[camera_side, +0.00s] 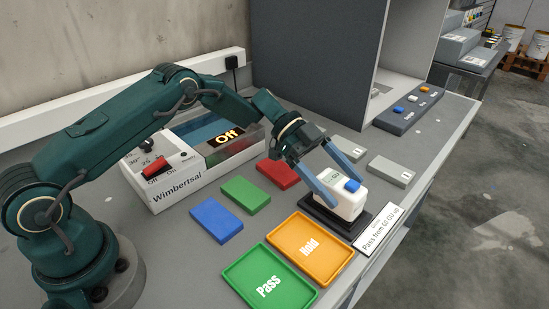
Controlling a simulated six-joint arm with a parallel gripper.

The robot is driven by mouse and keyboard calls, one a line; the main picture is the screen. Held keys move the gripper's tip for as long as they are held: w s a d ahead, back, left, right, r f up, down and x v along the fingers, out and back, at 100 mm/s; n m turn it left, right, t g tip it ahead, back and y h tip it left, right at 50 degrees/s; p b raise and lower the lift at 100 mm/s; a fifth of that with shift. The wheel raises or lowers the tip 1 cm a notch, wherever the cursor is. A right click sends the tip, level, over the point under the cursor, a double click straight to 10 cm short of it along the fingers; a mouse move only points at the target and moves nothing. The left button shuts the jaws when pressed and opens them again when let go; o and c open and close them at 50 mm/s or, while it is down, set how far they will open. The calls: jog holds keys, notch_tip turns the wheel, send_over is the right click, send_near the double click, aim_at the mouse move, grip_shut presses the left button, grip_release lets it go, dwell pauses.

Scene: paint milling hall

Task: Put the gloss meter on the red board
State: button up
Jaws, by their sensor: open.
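The red board (275,172) is a flat red slab lying left of the gripper and further back. My gripper hides part of its right side.
A green board (246,195) and a blue board (216,221) lie left of the red one. An orange Hold tray (335,262) and green Pass tray (245,279) lie in front. The Wimbertsal box (178,197) stands behind.

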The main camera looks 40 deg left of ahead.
aim_at(360, 206)
jog(key=shift+x, duration=1.95)
grip_shut()
